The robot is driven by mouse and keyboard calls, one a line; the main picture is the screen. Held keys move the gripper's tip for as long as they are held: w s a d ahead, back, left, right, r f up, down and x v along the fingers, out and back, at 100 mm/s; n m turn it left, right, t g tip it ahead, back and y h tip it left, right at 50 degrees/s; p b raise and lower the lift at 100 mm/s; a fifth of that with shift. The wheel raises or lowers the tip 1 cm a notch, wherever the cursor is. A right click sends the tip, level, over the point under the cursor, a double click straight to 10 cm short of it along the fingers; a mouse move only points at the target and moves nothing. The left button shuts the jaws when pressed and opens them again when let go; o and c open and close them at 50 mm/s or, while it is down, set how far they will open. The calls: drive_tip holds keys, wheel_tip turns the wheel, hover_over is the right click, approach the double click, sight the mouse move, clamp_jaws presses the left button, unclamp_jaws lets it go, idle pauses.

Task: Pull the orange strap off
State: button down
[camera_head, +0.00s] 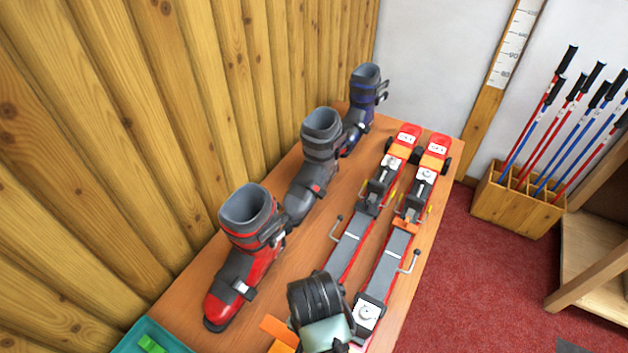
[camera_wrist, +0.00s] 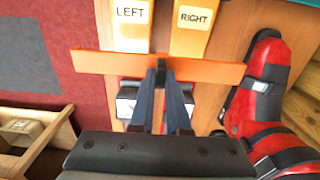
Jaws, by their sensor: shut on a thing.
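The orange strap (camera_wrist: 105,62) runs as a straight band across the pair of skis in the wrist view, its ends reaching past both outer edges. My gripper (camera_wrist: 161,72) is shut on the middle of the strap. The ski tips beyond it are labelled LEFT (camera_wrist: 131,14) and RIGHT (camera_wrist: 193,18). I cannot tell whether the strap touches the skis or is clear above them. In the head view one strap end (camera_head: 277,327) shows left of my wrist; my wrist hides the rest and the fingertips.
The skis (camera_head: 389,266) lie on a wooden bench (camera_head: 308,249). A red boot (camera_head: 240,270), a grey boot (camera_head: 316,160) and a blue boot (camera_head: 362,105) stand along their left. A teal tray (camera_head: 166,338) is at lower left. A pole box (camera_head: 515,205) stands on the red floor.

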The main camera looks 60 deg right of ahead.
drive_tip(key=shift+r+p, duration=2.75)
drive_tip(key=shift+p, duration=0.55)
